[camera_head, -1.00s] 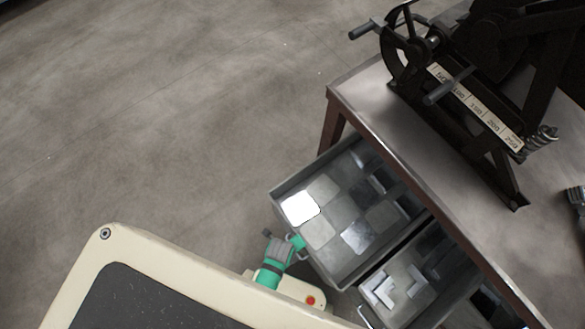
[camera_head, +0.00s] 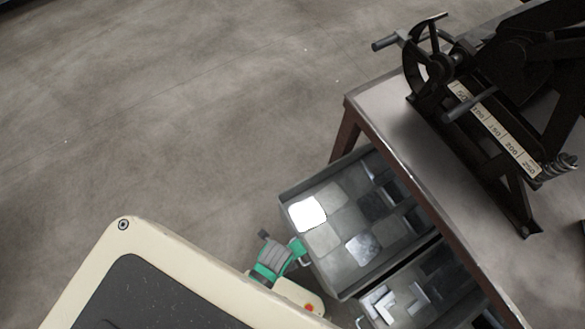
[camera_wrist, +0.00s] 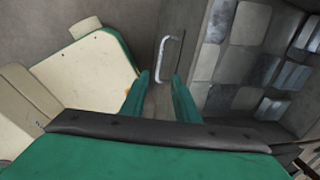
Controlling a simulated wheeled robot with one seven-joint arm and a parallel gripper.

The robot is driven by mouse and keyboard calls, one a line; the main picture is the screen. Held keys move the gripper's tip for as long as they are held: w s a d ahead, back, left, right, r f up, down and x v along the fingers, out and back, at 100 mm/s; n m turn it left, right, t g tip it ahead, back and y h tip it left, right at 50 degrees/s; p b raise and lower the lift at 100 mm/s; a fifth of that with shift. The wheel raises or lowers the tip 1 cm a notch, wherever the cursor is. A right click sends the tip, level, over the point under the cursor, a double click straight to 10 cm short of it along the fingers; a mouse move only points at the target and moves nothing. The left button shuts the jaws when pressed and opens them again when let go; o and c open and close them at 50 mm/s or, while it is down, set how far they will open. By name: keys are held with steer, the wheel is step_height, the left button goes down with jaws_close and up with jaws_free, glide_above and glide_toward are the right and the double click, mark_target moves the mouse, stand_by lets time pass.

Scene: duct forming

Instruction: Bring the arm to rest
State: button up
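My arm's end shows low in the head view, with my gripper (camera_head: 297,250) beside the front of an open metal drawer (camera_head: 287,197). In the wrist view my gripper (camera_wrist: 160,78) has two green fingers with a gap between them. The drawer's handle (camera_wrist: 171,50) lies ahead of the fingers, and its lower end appears between the fingertips in the picture. I cannot tell whether they touch it. No object shows held.
The drawer holds several flat grey and shiny sheet pieces. A second open drawer (camera_head: 370,309) with pale angled pieces is below it. A workbench (camera_head: 385,110) carries a dark machine (camera_head: 500,190) with a handwheel and scale. Open floor (camera_head: 160,110) lies left.

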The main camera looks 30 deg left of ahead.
steer(key=shift+r, duration=0.1)
stand_by(0.6)
steer(key=w+d+r+n+t, duration=0.1)
steer(key=r+n+t, duration=0.5)
steer(key=r+n, duration=0.6)
steer(key=w+d+r+n+t+y, duration=0.1)
steer(key=d+r+n+t, duration=0.3)
steer(key=r+n+t, duration=0.3)
step_height(320, 180, up, 10)
steer(key=n, duration=0.5)
steer(key=shift+w+d+f+t, duration=0.15)
steer(key=shift+w+d+t, duration=0.05)
steer(key=shift+d+t, duration=0.15)
